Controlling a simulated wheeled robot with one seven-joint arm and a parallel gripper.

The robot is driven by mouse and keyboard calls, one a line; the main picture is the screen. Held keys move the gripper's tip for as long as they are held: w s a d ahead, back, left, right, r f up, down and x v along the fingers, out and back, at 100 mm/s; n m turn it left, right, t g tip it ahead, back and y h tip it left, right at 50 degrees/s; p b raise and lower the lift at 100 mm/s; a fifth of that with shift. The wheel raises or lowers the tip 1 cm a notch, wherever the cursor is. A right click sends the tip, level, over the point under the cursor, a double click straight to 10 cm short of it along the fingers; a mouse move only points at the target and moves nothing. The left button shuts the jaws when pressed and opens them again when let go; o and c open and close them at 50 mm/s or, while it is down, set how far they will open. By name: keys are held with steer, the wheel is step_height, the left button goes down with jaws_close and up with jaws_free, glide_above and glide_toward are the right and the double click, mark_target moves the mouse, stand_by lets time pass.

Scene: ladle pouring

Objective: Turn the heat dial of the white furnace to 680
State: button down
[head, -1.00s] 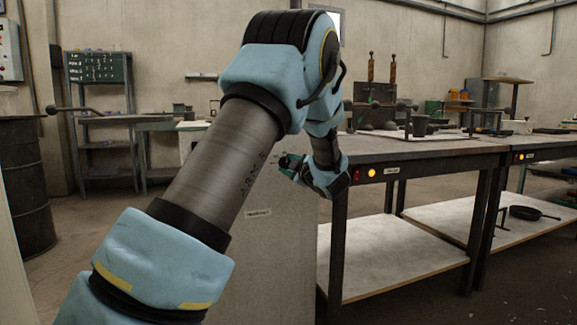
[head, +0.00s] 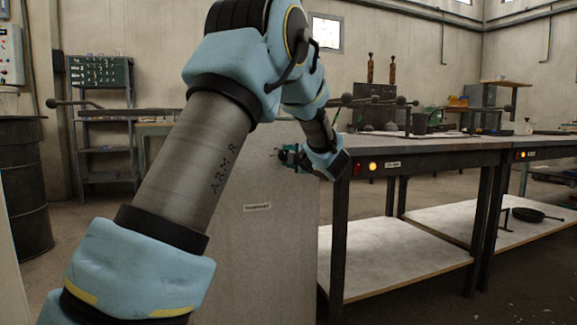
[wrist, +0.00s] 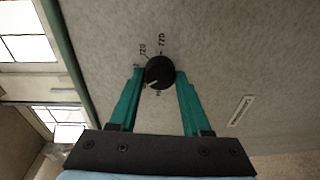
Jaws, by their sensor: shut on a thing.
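The white furnace (head: 262,250) is the pale box with a small label plate, left of the workbench in the head view. Its face also fills much of the wrist view (wrist: 225,60). The round black heat dial (wrist: 160,72) sits on that face, with a pale mark near its lower left edge. Printed numbers around it include 720 and 770; others are too small or covered. My gripper (wrist: 160,78) is shut on the dial, one green finger on each side. In the head view my gripper (head: 281,153) is at the furnace's upper part, and the dial cannot be made out.
A workbench (head: 420,146) with an orange-lit switch stands right of the furnace, holding several dark tools and vessels. A pan (head: 535,214) lies on a lower shelf. A dark barrel (head: 22,180) and a shelf rack (head: 100,120) stand at the left.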

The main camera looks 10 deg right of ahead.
steer(key=shift+f+n+b, duration=0.1)
steer(key=shift+n+b, duration=0.85)
steer(key=shift+n, duration=0.15)
steer(key=shift+c, duration=1.8)
jaws_free()
steer(key=p+v, duration=0.2)
steer(key=v, duration=0.8)
steer(key=shift+s+r, duration=0.25)
steer(key=shift+s, duration=0.2)
steer(key=shift+a, duration=0.1)
